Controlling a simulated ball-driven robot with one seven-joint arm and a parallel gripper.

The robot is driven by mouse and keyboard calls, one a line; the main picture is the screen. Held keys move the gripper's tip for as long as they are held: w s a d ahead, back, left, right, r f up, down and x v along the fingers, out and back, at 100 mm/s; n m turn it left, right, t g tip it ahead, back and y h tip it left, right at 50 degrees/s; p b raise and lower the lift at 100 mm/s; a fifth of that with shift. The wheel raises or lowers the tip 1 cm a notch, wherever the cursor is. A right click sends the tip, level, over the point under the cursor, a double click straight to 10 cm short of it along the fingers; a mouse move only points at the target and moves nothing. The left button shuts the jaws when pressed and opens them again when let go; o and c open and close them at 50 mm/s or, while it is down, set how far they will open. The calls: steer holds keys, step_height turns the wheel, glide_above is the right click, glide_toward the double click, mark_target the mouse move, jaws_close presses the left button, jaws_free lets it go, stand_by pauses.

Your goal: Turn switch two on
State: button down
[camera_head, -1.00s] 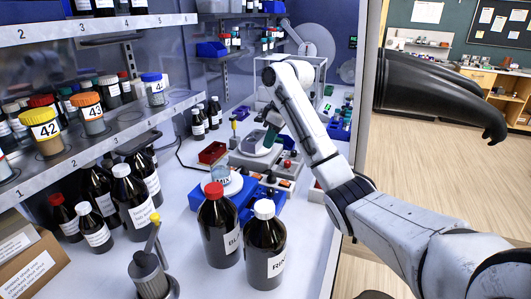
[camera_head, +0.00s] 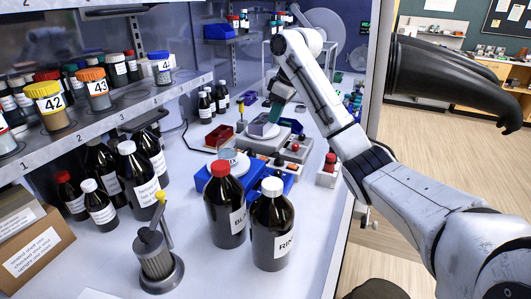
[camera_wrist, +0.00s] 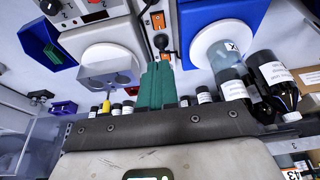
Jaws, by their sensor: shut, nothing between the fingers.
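My gripper (camera_head: 277,108) is near the back of the white bench, over or beside a grey scale-like device. In the wrist view its green fingers (camera_wrist: 155,85) are together, with nothing between them. Two orange plates with black parts, an upper one (camera_wrist: 157,20) and a lower one (camera_wrist: 166,57), lie beyond the fingertips in the wrist view. A black cable runs by them. They may be switches, but I cannot read any number on them. A grey unit with a black knob (camera_wrist: 50,7) and a red knob is at the wrist view's top left; a "2" shows by the black knob.
Two dark bottles, one red-capped (camera_head: 225,205) and one white-capped (camera_head: 272,225), stand at the bench front. A blue stirrer (camera_head: 210,183) is behind them. A white box with a red knob (camera_head: 330,163) is near the right edge. Shelves of jars (camera_head: 55,105) line the left.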

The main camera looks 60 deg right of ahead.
mark_target(261, 157)
steer(key=shift+w, duration=0.1)
stand_by(0.3)
steer(key=x, duration=0.4)
steer(key=p+x, duration=0.1)
steer(key=x, duration=0.4)
steer(key=p+x, duration=0.1)
steer(key=x, duration=0.3)
steer(key=shift+s+f, duration=0.25)
steer(key=shift+f, duration=0.25)
steer(key=shift+w+f, duration=0.2)
steer(key=shift+f, duration=0.05)
steer(key=shift+s+f, duration=0.1)
steer(key=shift+s, duration=0.1)
